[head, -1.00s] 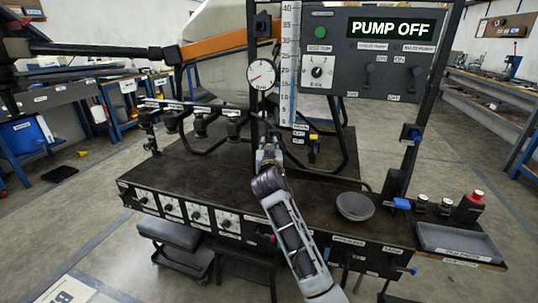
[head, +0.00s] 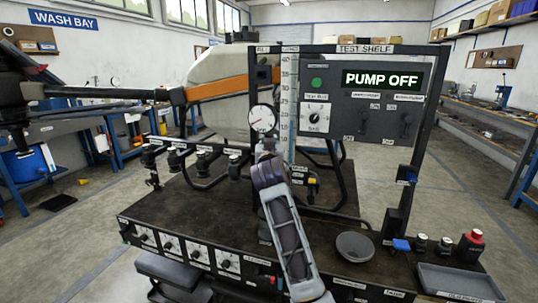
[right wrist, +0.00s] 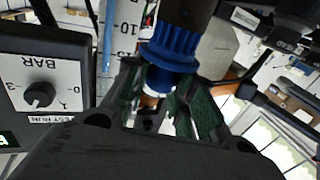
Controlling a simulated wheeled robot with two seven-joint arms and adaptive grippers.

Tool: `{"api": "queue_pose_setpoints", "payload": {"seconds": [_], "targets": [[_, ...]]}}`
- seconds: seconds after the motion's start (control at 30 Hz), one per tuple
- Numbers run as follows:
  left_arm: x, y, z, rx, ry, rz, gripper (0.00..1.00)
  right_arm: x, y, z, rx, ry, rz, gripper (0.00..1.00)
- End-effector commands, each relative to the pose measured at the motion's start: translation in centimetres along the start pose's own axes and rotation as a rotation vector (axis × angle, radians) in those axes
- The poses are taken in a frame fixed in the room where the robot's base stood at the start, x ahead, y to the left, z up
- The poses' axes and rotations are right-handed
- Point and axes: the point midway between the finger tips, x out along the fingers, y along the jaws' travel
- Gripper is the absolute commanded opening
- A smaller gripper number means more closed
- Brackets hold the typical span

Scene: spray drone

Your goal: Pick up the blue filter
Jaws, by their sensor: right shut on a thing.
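A blue ribbed piece, which I take as the blue filter (right wrist: 174,52), shows in the right wrist view with a white and an orange band at its near end. My right gripper (right wrist: 158,98) has its two green-padded fingers around that near end, shut on it. A dark cylinder (right wrist: 188,14) adjoins the filter's far end; I cannot tell whether they are joined. In the head view my right gripper (head: 266,147) is just below the round gauge, and my own wrist hides the filter. My left gripper is not in view.
The test shelf panel (head: 368,110) reads PUMP OFF and stands behind my gripper. Several dark nozzles (head: 203,152) hang to the left.

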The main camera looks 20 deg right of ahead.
Motion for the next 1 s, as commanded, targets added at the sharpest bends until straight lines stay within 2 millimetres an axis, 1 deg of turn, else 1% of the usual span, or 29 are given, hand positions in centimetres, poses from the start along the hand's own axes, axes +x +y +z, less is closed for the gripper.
{"api": "queue_pose_setpoints", "payload": {"seconds": [0.03, 0.1, 0.3, 0.47, 1.0], "targets": [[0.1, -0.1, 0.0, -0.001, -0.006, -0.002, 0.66, 0.0, 0.0, -1.1, 0.001, 0.003, -0.001, 0.00], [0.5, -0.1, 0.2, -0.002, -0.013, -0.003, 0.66, 0.0, 0.0, -1.9, 0.000, 0.001, 0.000, 0.00], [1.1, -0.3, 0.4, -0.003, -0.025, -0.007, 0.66, 0.0, 0.0, -3.4, 0.000, 0.000, -0.001, 0.00], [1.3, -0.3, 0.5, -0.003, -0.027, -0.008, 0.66, 0.0, 0.0, -3.7, -0.001, 0.000, -0.001, 0.00], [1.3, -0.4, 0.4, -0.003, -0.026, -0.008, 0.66, 0.0, 0.0, -3.7, -0.001, 0.000, -0.001, 0.00]]}}
